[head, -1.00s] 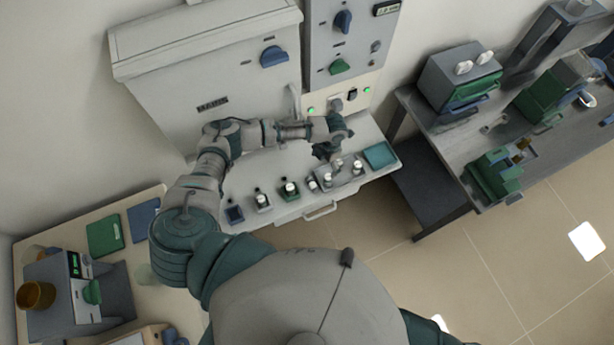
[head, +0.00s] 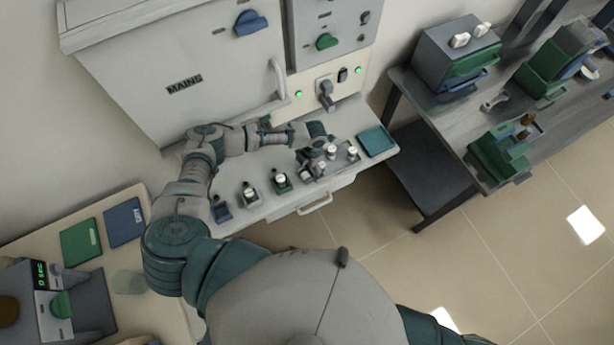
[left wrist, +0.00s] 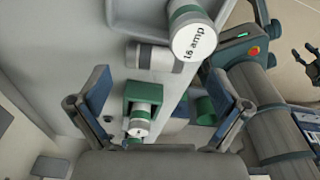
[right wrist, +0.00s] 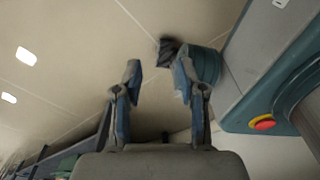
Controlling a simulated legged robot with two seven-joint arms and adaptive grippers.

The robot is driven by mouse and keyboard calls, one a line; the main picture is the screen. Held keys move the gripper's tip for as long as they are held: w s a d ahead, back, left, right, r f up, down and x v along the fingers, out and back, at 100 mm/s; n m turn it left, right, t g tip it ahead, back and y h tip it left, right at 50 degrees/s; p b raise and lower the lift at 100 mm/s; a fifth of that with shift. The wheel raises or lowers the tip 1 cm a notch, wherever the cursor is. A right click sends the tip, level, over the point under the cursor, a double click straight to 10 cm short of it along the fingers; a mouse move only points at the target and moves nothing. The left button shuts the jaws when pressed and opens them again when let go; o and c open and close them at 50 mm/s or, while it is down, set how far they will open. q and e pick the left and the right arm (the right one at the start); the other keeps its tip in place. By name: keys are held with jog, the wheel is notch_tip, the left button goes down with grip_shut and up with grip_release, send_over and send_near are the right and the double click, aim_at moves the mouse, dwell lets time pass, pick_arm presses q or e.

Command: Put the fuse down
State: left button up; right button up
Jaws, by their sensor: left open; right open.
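My left gripper (head: 312,160) is over the bench below the MAINS cabinet, open and empty. In the left wrist view its fingers (left wrist: 160,105) stand wide apart. Beyond them a grey fuse (left wrist: 152,57) lies on its side, beside an upright fuse marked "16 amp" (left wrist: 193,38). A green holder (left wrist: 143,92) with a fuse (left wrist: 140,122) shows between the fingers. In the head view, white-topped fuses (head: 352,152) stand right of the gripper, and a fuse in a green holder (head: 281,179) stands to its left. The gripper partly hides the nearest ones. My right gripper (right wrist: 155,85) is open and empty above the floor.
A teal tray (head: 377,141) lies at the bench's right end. A blue holder (head: 222,211) is at its left end. A drawer handle (head: 314,204) juts from the front. The MAINS cabinet (head: 180,60) stands behind. Another bench (head: 450,110) is to the right.

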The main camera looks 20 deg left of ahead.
aim_at(306, 173)
pick_arm(q)
jog(key=f, duration=0.1)
jog(key=a+f+b, duration=0.1)
jog(key=f, duration=0.1)
jog(key=f+b, duration=0.1)
jog(key=shift+s+a+f, duration=0.15)
jog(key=shift+s, duration=0.25)
jog(key=shift+a, duration=0.35)
jog(key=shift+c, duration=1)
jog(key=shift+d, duration=0.3)
jog(key=c, duration=0.8)
jog(key=shift+d+r, duration=0.2)
jog(key=shift+d, duration=0.15)
jog(key=c, duration=0.3)
pick_arm(e)
jog(key=shift+w+a+f, duration=0.1)
jog(key=shift+w+f, duration=0.15)
jog(key=shift+f, duration=0.3)
jog(key=shift+w+a+f, duration=0.1)
jog(key=shift+w+f, duration=0.1)
jog(key=shift+f, duration=0.35)
